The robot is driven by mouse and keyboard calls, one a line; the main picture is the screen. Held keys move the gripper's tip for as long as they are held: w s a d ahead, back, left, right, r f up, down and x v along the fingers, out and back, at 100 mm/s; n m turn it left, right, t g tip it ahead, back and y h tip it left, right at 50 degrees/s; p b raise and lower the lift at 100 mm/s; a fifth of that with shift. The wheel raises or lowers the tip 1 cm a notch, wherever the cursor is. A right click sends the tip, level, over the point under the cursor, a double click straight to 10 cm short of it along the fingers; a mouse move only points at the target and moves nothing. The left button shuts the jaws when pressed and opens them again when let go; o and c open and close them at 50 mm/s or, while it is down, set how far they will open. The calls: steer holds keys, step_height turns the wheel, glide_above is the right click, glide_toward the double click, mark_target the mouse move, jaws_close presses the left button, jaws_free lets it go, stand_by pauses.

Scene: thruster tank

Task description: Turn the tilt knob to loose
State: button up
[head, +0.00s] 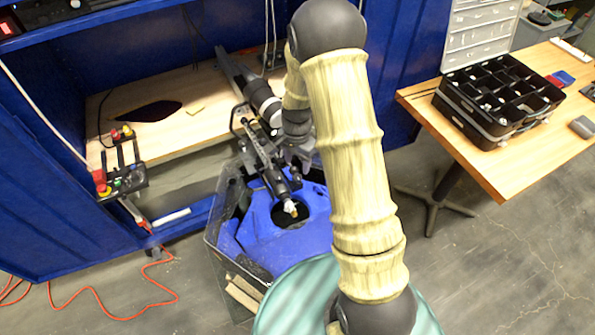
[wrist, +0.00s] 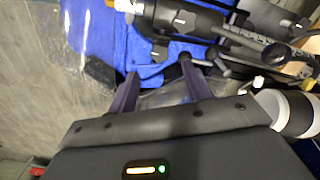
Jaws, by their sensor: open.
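The black thruster assembly (head: 270,172) is mounted over the blue-lided tank (head: 257,235), with its shaft angled down toward the round opening. In the wrist view its dark body and handles (wrist: 190,18) cross the top. My gripper (wrist: 160,70) is open, with two dark fingers apart and nothing seen held between them. A small dark rounded end (wrist: 184,57) shows by the right fingertip; it may be the tilt knob, but I cannot tell, nor whether they touch. In the head view my gripper (head: 300,155) is beside the thruster's upper part, partly hidden by my arm.
A wooden bench (head: 175,125) in a blue frame stands behind. A control box with red buttons (head: 122,175) hangs at left. A black compartment case (head: 498,98) sits on the right table (head: 510,165). An orange cable (head: 110,315) lies on the floor.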

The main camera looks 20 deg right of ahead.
mark_target(298, 177)
step_height(298, 177, down, 6)
steer(key=shift+f+p, duration=0.1)
steer(key=shift+p, duration=0.3)
steer(key=c, duration=1)
